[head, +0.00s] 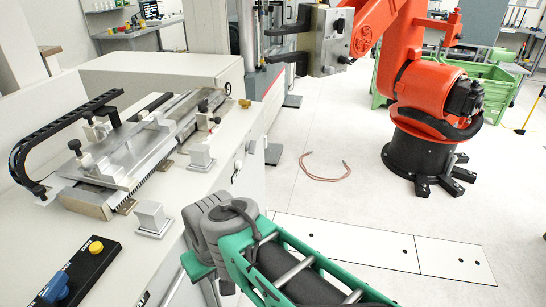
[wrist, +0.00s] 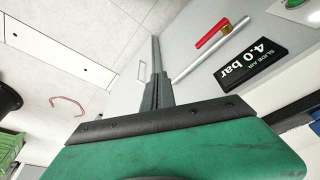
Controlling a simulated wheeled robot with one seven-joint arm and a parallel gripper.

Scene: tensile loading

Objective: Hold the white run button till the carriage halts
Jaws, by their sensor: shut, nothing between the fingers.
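The carriage is the silver plate (head: 125,155) on rails on top of the light bench at left in the head view. In the head view my green arm hides the fingers and part of the bench front.
On the panel are a red-handled valve (wrist: 210,40), a silver rod (wrist: 200,60) and a black "SLIDE AIR 4.0 bar" display (wrist: 252,63). A black box (head: 75,270) with blue and yellow controls sits on the bench. An orange robot arm (head: 430,85) stands at right.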

